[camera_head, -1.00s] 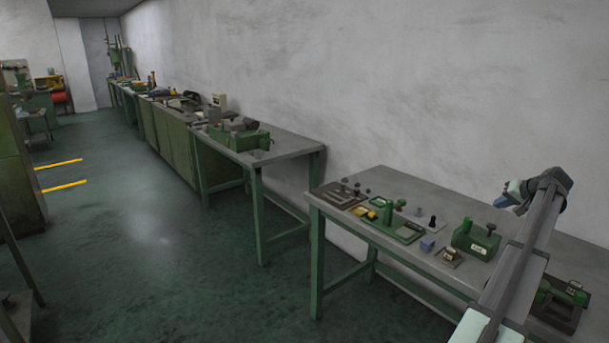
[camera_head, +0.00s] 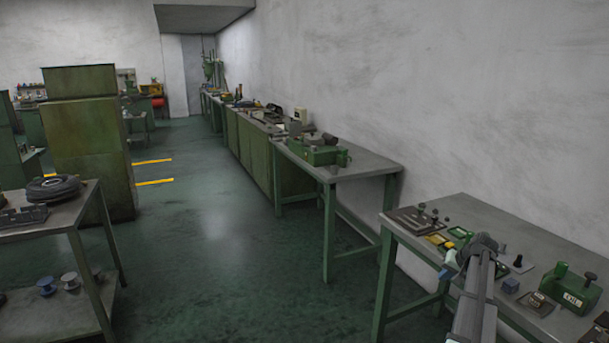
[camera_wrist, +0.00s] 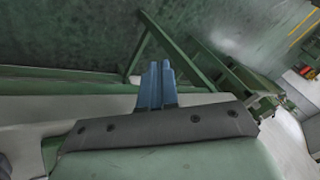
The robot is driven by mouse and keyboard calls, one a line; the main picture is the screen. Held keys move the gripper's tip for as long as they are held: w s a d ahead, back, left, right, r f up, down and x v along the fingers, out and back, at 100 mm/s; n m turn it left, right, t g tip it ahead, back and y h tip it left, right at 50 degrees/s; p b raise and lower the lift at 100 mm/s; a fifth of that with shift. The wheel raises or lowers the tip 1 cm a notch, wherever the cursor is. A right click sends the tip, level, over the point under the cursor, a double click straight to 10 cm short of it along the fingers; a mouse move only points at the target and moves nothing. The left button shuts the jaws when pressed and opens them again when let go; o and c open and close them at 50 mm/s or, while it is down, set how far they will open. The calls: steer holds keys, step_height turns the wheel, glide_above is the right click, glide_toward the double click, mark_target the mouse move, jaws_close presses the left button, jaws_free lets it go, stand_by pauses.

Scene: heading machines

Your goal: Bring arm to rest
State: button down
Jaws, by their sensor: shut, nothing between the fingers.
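My arm reaches up from the bottom right of the head view, in front of the near workbench (camera_head: 572,244). My gripper (camera_head: 447,272) is at the arm's far end, over the left edge of that bench in the picture, and looks small there. In the wrist view the blue fingers of my gripper (camera_wrist: 157,68) lie side by side, shut with nothing between them. Green bench legs and the dark green floor show beyond the fingers. My gripper touches no object that I can see.
The near bench holds a green block-shaped device (camera_head: 568,290), a small blue block (camera_head: 510,286) and a dark tray (camera_head: 410,219). A second bench (camera_head: 370,172) stands farther back. A cart (camera_head: 75,215) stands at the left. The floor (camera_head: 215,260) between is clear.

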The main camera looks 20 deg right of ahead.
steer(key=w+a+f+n+g, duration=0.1)
steer(key=w+a+f, duration=0.25)
steer(key=a, duration=0.65)
steer(key=w+a+f+n+g+y, duration=0.15)
steer(key=a+f, duration=0.35)
steer(key=a, duration=0.5)
steer(key=w+a+f+n+g, duration=0.1)
steer(key=w+a+f+n, duration=0.2)
steer(key=a, duration=0.7)
steer(key=s+a+f+n+g+h, duration=0.1)
steer(key=s+a+f, duration=0.25)
steer(key=a, duration=0.75)
steer(key=s+a+f+n+g, duration=0.1)
steer(key=s+a+f+n, duration=0.2)
steer(key=a, duration=0.8)
steer(key=s+a+f+g+h, duration=0.1)
steer(key=s+a+f, duration=0.35)
steer(key=a, duration=0.55)
steer(key=s+f+g, duration=0.3)
steer(key=s+f, duration=0.7)
steer(key=s, duration=0.4)
steer(key=s+f+g, duration=0.3)
steer(key=s+f, duration=0.7)
steer(key=s, duration=0.5)
steer(key=shift+a+f, duration=0.15)
steer(key=shift+f, duration=0.2)
steer(key=c, duration=1.8)
jaws_free()
steer(key=shift+g, duration=0.25)
